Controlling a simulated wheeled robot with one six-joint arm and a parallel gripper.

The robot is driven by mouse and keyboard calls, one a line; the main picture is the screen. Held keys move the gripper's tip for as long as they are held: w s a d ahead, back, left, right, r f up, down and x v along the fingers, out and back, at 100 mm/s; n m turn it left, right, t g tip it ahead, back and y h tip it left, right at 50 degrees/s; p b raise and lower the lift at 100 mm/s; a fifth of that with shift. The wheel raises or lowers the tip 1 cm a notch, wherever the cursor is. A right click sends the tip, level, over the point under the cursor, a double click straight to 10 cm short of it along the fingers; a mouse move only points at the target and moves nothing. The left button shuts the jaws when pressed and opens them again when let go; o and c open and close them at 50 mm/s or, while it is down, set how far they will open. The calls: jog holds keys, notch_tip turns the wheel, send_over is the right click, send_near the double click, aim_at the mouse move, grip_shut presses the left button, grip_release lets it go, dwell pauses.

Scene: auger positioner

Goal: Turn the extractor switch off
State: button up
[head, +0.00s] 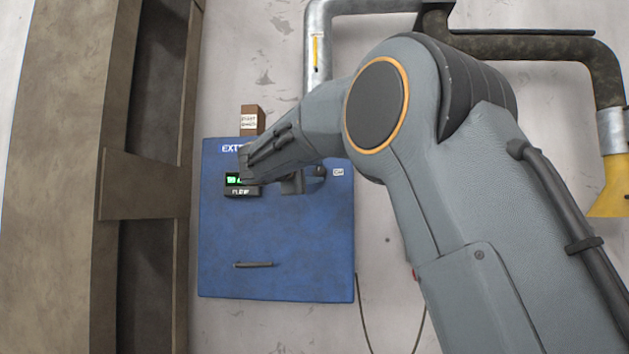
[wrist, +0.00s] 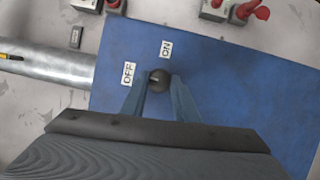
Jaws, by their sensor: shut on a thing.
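The extractor switch is a dark round knob (wrist: 159,82) on a blue panel (wrist: 240,85). A white OFF label (wrist: 128,74) is to its left and a white ON label (wrist: 167,49) above it in the wrist view. A pale mark on the knob lies on its left side, toward OFF. My gripper (wrist: 160,92) is shut on the knob, with one finger on each side. In the head view my gripper (head: 297,183) is at the upper right of the blue panel (head: 290,250), and my wrist hides most of the knob.
A small display with green digits (head: 236,180) is left of my gripper. A brown box (head: 252,120) is above the panel. A metal pipe (head: 319,45) runs above. Red controls (wrist: 245,10) show at the top of the wrist view. A brown beam structure (head: 60,170) stands left.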

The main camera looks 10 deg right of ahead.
jog(key=shift+d+r+n+t+b, duration=0.15)
jog(key=shift+r+n+t+b, duration=0.2)
jog(key=shift+n, duration=0.15)
jog(key=o, duration=0.9)
jog(key=shift+o, duration=0.5)
jog(key=shift+d+f, duration=0.15)
jog(key=shift+d, duration=0.05)
jog(key=shift+w+a+f, duration=0.1)
jog(key=shift+a, duration=0.1)
jog(key=shift+a, duration=0.1)
jog(key=shift+s+a, duration=0.2)
jog(key=shift+s, duration=0.1)
jog(key=v, duration=0.7)
jog(key=shift+b, duration=0.4)
